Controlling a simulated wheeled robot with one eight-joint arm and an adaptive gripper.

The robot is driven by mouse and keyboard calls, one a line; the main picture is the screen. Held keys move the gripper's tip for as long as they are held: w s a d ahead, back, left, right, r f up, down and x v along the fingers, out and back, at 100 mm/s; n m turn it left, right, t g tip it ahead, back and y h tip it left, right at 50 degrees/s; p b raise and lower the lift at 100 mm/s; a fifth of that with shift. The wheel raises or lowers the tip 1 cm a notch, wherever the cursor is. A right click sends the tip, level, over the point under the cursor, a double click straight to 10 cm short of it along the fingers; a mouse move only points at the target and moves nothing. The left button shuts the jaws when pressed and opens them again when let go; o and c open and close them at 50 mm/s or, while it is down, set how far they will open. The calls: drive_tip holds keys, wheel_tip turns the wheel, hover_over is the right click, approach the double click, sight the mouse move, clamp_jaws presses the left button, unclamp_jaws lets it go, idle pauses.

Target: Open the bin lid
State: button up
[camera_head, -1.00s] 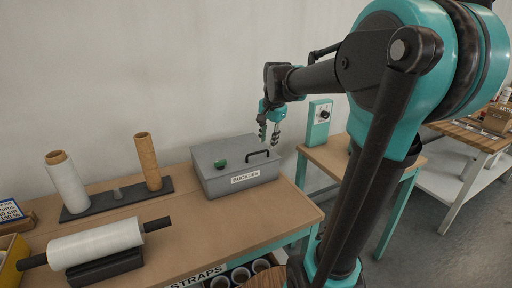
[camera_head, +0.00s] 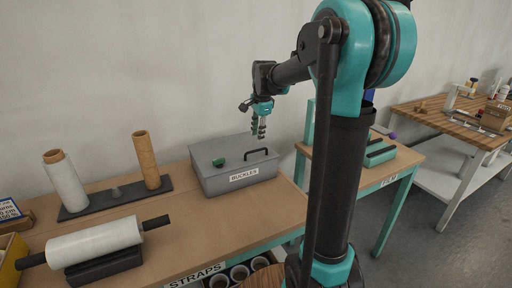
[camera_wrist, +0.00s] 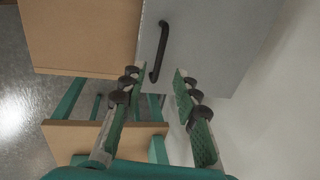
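The grey bin (camera_head: 207,178) labelled BUCKLES stands on the wooden bench against the wall. Its lid (camera_head: 226,152) is shut and has a black bar handle (camera_head: 256,153) and a small green object (camera_head: 219,162) on top. My gripper (camera_head: 259,136) points down above the back right part of the lid, apart from it. In the wrist view my gripper (camera_wrist: 158,80) has its fingers spread with nothing between them. The handle (camera_wrist: 160,50) shows there beyond the fingertips, a little left of the middle, on the grey lid (camera_wrist: 205,35).
On the bench, a dark stand (camera_head: 117,199) holds a white roll (camera_head: 65,182) and a brown roll (camera_head: 146,160). A white film roll (camera_head: 95,243) lies in front. A side table (camera_head: 392,170) stands right of the bench. The wall is close behind the bin.

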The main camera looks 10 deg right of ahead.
sight(256, 151)
drive_tip(key=f, duration=0.2)
drive_tip(key=w+f, duration=0.1)
drive_tip(key=f, duration=0.4)
drive_tip(key=shift+w+a, duration=0.15)
drive_tip(key=shift+a, duration=0.05)
drive_tip(key=shift+c, duration=0.4)
clamp_jaws()
